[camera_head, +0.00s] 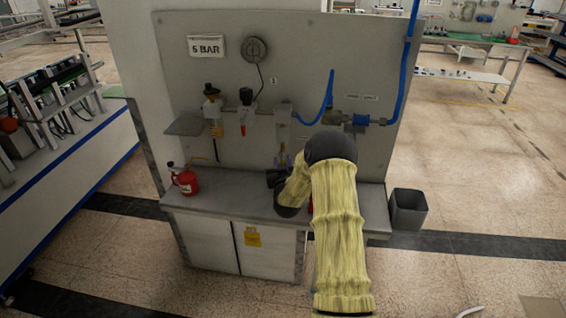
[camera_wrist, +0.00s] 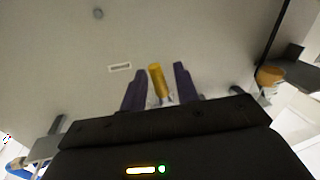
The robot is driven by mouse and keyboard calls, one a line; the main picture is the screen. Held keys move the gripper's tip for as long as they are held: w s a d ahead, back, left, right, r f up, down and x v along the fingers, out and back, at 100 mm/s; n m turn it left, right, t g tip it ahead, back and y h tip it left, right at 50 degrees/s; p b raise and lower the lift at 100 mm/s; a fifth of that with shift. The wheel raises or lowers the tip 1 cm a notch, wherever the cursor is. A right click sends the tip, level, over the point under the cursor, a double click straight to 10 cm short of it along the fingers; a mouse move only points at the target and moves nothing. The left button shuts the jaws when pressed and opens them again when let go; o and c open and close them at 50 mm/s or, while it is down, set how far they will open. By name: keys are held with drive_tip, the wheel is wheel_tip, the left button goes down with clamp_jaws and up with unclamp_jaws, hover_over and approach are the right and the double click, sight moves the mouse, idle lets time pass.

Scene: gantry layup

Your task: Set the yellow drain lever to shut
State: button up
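The yellow drain lever (camera_wrist: 158,80) shows in the wrist view as a short yellow bar, nearly upright in the picture, standing between the two dark fingers of my gripper (camera_wrist: 159,88). The fingers are apart, with a gap visible on each side of the lever. I cannot tell how far its base reaches behind my gripper body. In the head view my gripper (camera_head: 279,178) is at the panel, just below the clear bowl (camera_head: 283,128). My arm and gripper hide most of the lever there.
A grey panel (camera_head: 180,75) carries a gauge (camera_head: 254,49), a "5 BAR" sign (camera_head: 207,46), several fittings and blue hoses (camera_head: 402,75). A red can (camera_head: 187,182) stands on the bench (camera_head: 230,190) to the left. A dark bin (camera_head: 408,208) stands on the floor to the right.

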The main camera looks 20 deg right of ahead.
drive_tip(key=shift+c, duration=0.4)
clamp_jaws()
drive_tip(key=shift+n+b, duration=0.4)
drive_tip(key=shift+b, duration=0.05)
drive_tip(key=shift+s+d+n+g+b, duration=0.15)
drive_tip(key=shift+n+g+b, duration=0.05)
drive_tip(key=shift+n+b, duration=0.4)
drive_tip(key=shift+s+d+n+g+b, duration=0.1)
drive_tip(key=shift+d+n+g+b, duration=0.1)
drive_tip(key=shift+n+b, duration=0.35)
drive_tip(key=shift+s+d+r+n+g+h+b, duration=0.25)
drive_tip(key=shift+r+n+g+b, duration=0.3)
drive_tip(key=shift+n, duration=1.25)
drive_tip(key=shift+s+d+r+n+g+h+b, duration=0.15)
drive_tip(key=shift+d+r+n+g+h+b, duration=0.3)
drive_tip(key=shift+n, duration=1.4)
drive_tip(key=shift+s+d+r+n+g+h+b, duration=0.15)
drive_tip(key=shift+r+n+g+b, duration=0.5)
drive_tip(key=shift+n, duration=1.15)
